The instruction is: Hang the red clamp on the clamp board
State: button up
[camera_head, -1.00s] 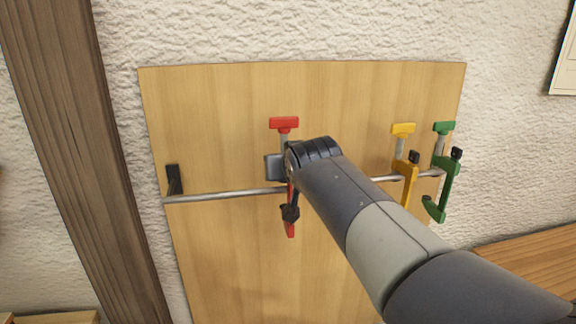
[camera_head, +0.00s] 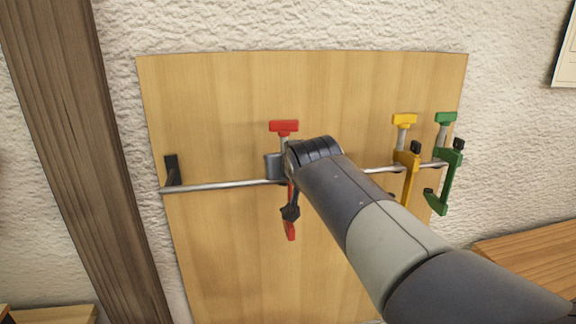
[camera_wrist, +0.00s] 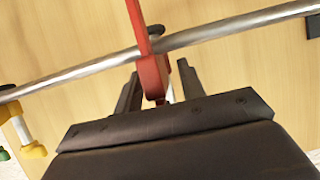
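The red clamp (camera_head: 284,128) is upright at the rail of the wooden clamp board (camera_head: 215,110). Its red T-handle is above the rail and its lower end below. In the wrist view the red clamp (camera_wrist: 153,75) stands between the two dark fingers of my gripper (camera_wrist: 161,85), in front of the rail (camera_wrist: 90,68). Narrow gaps show beside the clamp, so the fingers look open around it.
A yellow clamp (camera_head: 408,160) and a green clamp (camera_head: 446,165) hang at the rail's right end. A dark bracket (camera_head: 171,170) holds its left end. The rail between bracket and red clamp is free. A wooden post (camera_head: 75,150) stands left of the board.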

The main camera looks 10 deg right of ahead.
jog(key=b+v, duration=0.1)
jog(key=v, duration=1)
jog(key=shift+b, duration=0.4)
jog(key=shift+w+f, duration=0.1)
jog(key=shift+w, duration=0.05)
jog(key=p+x, duration=0.2)
jog(key=x, duration=0.8)
jog(key=shift+w, duration=0.25)
jog(key=shift+w+r, duration=0.15)
jog(key=shift+r, duration=0.1)
jog(key=shift+r+p, duration=0.4)
jog(key=shift+p, duration=0.25)
jog(key=shift+f, duration=0.1)
